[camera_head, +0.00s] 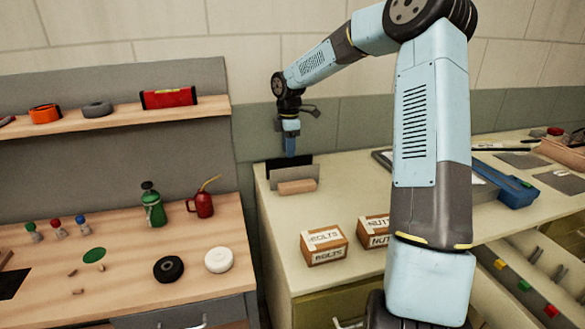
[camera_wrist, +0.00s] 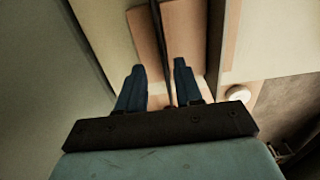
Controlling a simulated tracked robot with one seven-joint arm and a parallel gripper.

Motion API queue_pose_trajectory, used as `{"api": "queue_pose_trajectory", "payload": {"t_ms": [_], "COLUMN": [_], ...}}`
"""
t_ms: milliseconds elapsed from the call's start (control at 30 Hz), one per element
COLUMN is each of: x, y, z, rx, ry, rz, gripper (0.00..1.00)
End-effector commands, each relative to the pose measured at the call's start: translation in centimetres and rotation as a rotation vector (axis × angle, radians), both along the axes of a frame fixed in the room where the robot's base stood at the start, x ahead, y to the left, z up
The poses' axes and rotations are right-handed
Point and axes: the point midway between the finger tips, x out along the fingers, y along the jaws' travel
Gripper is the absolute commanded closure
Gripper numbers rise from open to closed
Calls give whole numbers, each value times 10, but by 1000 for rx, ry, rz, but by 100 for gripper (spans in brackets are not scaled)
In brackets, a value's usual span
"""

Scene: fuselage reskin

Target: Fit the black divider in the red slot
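The black divider (camera_head: 275,168) stands upright at the back of a wooden block holder on the pale bench, behind a grey plate. In the wrist view its thin dark edge (camera_wrist: 163,40) runs between my fingers. My gripper (camera_head: 290,152) points down just over the divider's top edge. In the wrist view my gripper (camera_wrist: 160,66) has its two blue fingers apart, one on each side of the divider, with gaps visible. The red marker (camera_head: 551,311) shows in the open drawer at lower right; the slot itself is hard to make out.
Yellow (camera_head: 499,264) and green (camera_head: 524,286) markers sit in the same drawer. The grey plate (camera_head: 300,174) and wooden block (camera_head: 298,187) stand close in front of the divider. Bolts (camera_head: 324,245) and nuts (camera_head: 373,230) boxes lie nearer. A blue tool (camera_head: 518,193) lies on the right.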

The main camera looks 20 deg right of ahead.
Motion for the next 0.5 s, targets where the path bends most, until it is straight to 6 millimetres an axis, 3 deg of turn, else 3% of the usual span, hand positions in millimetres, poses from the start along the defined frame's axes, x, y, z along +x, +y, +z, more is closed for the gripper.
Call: {"api": "queue_pose_trajectory", "payload": {"t_ms": [300,500], "x": [-5,-4], "y": [-1,-1], "z": [-39,-48], "rx": [1,0], "ry": [1,-1], "rz": [-1,-1], "gripper": [65,65]}}
